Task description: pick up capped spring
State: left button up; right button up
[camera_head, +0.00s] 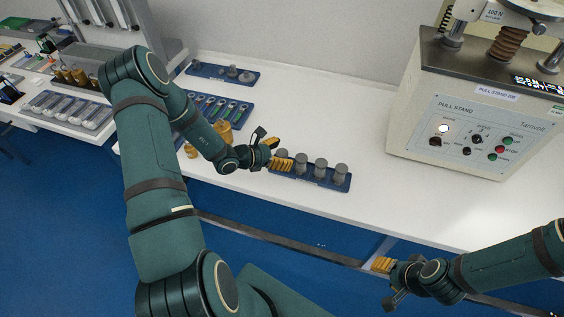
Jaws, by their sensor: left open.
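Several grey, round-topped cylinders, which may be the capped springs, stand in a row on a small blue tray (309,178) near the table's front edge. One is the cylinder (320,168) near the middle of the row; another cylinder (341,172) is at the right end. My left gripper (277,153) is open at the tray's left end, its orange fingers close to the leftmost cylinder. I cannot tell whether they touch it. My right gripper (382,265) is low in front of the table, apart from the tray; its finger opening is unclear.
A pull stand tester (468,135) stands at the right with a copper coil (507,42) in it. Another blue tray (222,74) lies at the back, and a tray of green-marked parts (240,113) is behind my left arm. The white table (330,115) is clear between.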

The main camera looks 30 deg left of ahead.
pick_arm(q)
jog(key=shift+c, duration=0.2)
grip_shut()
